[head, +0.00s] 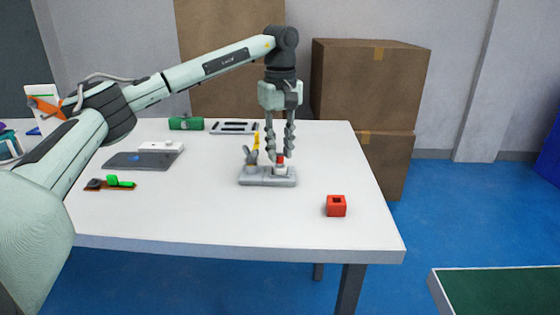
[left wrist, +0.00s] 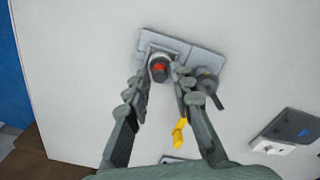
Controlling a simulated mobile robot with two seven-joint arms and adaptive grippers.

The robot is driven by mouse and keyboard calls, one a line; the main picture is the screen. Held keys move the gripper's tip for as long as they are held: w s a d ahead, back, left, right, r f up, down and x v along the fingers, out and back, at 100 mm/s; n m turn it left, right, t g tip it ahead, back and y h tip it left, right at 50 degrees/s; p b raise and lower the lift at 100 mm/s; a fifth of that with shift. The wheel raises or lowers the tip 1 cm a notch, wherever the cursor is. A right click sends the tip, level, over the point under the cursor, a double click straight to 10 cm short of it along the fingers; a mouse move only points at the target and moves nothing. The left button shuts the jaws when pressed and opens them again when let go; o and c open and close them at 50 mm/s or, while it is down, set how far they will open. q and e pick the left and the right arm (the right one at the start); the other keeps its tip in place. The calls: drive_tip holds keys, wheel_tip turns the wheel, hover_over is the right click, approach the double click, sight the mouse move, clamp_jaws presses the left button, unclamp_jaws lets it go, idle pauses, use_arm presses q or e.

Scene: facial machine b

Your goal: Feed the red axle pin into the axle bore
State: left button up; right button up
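The grey fixture (head: 252,181) stands on the white table. A small red-topped part (head: 280,159), which looks like the axle pin, stands upright at its right end on a pale round seat. It also shows in the left wrist view (left wrist: 159,69), inside a dark ring. My left gripper (head: 280,154) points straight down over it, with one finger on each side. In the left wrist view the fingers (left wrist: 160,76) stand apart around the red part, and I see no firm grip. A red block (head: 336,206) with a dark square hole lies to the right. I cannot tell which opening is the axle bore.
A grey clamp (head: 250,157) with a yellow piece (head: 256,141) stands on the fixture, close left of my gripper. A green cylinder (head: 186,123), a slotted grey plate (head: 234,128) and a dark flat device (head: 141,161) lie farther left. The table front is clear.

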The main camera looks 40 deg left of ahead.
sight(280, 154)
use_arm(q)
drive_tip(key=shift+r+p, duration=0.95)
drive_tip(key=shift+r, duration=1.35)
drive_tip(key=o, duration=0.6)
drive_tip(key=shift+c, duration=0.2)
wheel_tip(280, 154, up, 12)
